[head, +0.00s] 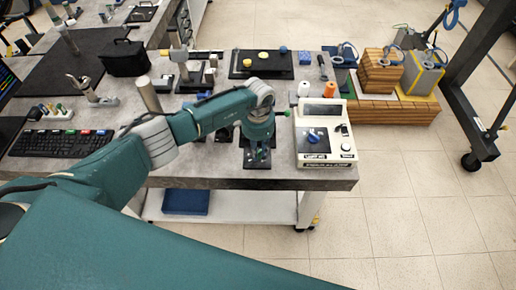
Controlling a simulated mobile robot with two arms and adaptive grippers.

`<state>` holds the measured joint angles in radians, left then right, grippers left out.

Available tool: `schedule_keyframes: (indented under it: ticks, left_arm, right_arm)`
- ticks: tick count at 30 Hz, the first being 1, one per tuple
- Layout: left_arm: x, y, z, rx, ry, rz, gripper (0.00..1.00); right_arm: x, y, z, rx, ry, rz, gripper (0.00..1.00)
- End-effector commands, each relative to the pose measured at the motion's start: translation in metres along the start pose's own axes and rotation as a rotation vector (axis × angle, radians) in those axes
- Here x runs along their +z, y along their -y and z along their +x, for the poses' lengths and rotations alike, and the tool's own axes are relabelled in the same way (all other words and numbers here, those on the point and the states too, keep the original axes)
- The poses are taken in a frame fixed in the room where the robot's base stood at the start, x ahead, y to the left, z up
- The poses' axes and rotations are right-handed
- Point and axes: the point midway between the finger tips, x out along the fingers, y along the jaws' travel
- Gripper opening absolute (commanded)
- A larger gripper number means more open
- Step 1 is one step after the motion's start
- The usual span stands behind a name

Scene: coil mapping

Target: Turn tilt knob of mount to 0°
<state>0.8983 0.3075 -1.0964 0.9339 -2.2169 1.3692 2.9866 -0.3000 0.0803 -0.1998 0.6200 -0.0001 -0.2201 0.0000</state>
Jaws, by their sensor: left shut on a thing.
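My left gripper (259,152) points down near the front edge of the workbench. It is over a small dark mount, whose base plate (257,166) shows below the fingers. The gripper is shut on a small part at the mount, which looks like its tilt knob. My fingers hide most of the knob and the mount's upper part, so the tilt angle cannot be read. My right gripper is not in view.
A keyboard (60,142) lies at the left. A black tray (254,64) with yellow pieces is behind. Open floor lies in front of the workbench (215,178).

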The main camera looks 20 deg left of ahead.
Motion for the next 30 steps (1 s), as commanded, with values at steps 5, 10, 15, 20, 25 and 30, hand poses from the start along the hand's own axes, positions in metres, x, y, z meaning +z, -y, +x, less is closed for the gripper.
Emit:
schedule_keyframes:
  ticks: [5, 10, 15, 20, 25, 30]
  left_arm:
    - [-0.0017, 0.0028, -0.0031, -0.005, -0.004, -0.026, 0.0]
    - [-0.0017, 0.003, -0.0027, -0.005, -0.004, -0.032, 0.0]
    - [-0.0018, 0.003, -0.0026, -0.005, -0.004, -0.032, 0.0]
    - [-0.0016, 0.0028, -0.0024, -0.005, -0.004, -0.032, 0.36]
    - [-0.0011, 0.0015, -0.0013, -0.003, -0.003, -0.03, 0.36]
    - [-0.0011, 0.0004, -0.0025, -0.001, -0.002, -0.028, 0.36]
  right_arm:
    - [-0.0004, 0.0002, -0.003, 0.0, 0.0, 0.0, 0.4]
    - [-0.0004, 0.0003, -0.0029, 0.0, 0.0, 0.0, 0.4]
    - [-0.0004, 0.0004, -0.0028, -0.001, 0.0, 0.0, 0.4]
    - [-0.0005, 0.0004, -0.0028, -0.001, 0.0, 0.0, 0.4]
    - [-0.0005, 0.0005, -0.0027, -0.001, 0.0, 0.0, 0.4]
    - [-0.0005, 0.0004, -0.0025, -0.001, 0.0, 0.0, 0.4]
